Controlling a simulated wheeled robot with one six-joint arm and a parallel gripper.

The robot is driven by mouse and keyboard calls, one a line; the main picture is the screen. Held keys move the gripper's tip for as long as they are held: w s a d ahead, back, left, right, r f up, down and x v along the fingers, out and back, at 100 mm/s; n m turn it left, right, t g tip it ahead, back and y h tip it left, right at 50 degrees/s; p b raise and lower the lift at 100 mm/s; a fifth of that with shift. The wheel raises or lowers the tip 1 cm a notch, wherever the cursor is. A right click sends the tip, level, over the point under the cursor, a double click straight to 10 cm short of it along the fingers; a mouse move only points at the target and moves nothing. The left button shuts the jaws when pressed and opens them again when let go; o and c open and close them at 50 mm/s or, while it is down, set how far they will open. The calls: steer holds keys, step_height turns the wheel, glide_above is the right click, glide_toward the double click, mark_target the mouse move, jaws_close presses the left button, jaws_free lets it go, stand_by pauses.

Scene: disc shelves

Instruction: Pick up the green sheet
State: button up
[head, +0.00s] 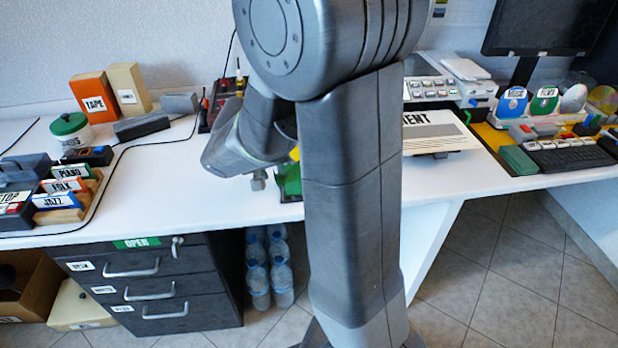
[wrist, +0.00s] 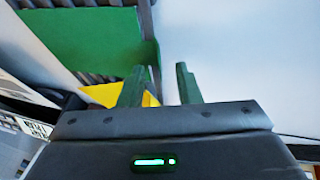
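A flat green sheet (wrist: 85,42) fills the upper left of the wrist view, lying in or against a dark grey slotted holder. In the head view a green patch (head: 290,182) shows beside my arm column, which hides most of it; it looks like the same sheet. My gripper (wrist: 160,78) has its two fingers apart with nothing between them, to the right of the green sheet and not visibly touching it. In the head view my gripper (head: 258,181) is small and low over the white desk, just left of the green patch.
A yellow piece (wrist: 103,95) lies just below the green sheet, partly behind a finger. Left on the desk (head: 190,190) are labelled card boxes (head: 57,200) and a green-lidded jar (head: 70,130). A keyboard (head: 570,155) and labelled discs stand right. Bare desk lies left of my gripper.

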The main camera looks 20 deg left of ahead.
jaws_close()
steer(key=shift+r, duration=0.1)
